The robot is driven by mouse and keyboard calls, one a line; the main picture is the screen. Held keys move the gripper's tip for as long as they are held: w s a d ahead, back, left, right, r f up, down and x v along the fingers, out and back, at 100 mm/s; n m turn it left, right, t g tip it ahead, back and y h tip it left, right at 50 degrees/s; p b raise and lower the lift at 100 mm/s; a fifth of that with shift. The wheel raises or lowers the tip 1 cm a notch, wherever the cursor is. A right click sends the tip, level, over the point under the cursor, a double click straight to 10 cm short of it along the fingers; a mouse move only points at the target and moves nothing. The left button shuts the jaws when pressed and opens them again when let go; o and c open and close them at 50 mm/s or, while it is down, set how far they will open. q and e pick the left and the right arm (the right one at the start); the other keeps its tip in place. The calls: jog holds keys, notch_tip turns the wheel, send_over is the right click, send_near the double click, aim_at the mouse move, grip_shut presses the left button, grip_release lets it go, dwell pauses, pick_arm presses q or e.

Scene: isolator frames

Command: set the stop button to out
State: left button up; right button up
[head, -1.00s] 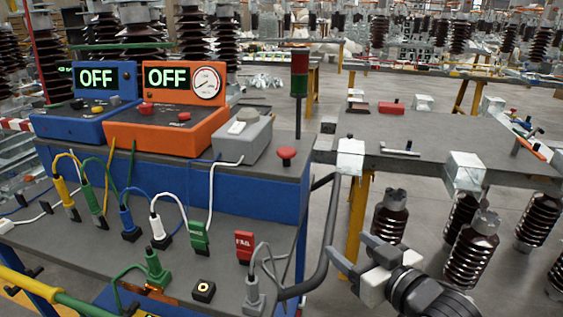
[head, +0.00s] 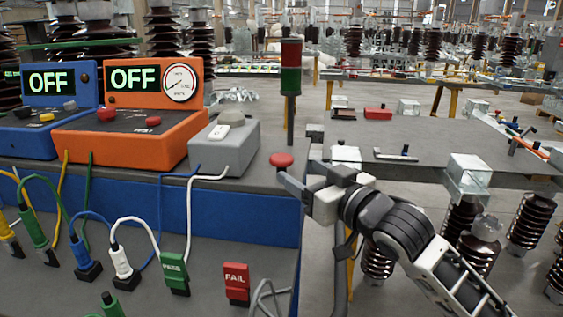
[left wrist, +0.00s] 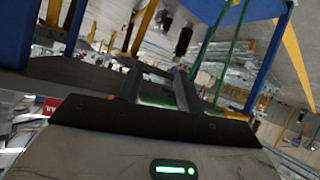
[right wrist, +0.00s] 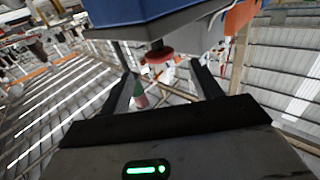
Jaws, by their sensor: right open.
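The stop button (head: 281,160) is a red mushroom head on the grey bench top, near its right front corner. Whether it is pressed in or out cannot be told. My right gripper (head: 300,176) is open and empty, just right of and below the button, its fingers pointing towards it. In the right wrist view the button (right wrist: 159,56) shows beyond and between the open fingers (right wrist: 163,82), apart from them. My left gripper (left wrist: 158,85) shows only in the left wrist view, its fingers apart with nothing between them.
An orange box (head: 130,140) and a blue box (head: 30,133), both reading OFF, and a grey box (head: 224,147) stand left of the button. A red-green signal lamp (head: 290,75) rises behind it. A red FAIL switch (head: 236,283) is below.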

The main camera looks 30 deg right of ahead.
aim_at(289, 163)
jog(key=w, duration=0.6)
jog(key=shift+w+a, duration=0.25)
jog(key=shift+a, duration=0.15)
pick_arm(q)
jog(key=shift+f, duration=0.3)
pick_arm(e)
jog(key=shift+w+a, duration=0.15)
jog(key=shift+w, duration=0.6)
jog(key=shift+c, duration=0.3)
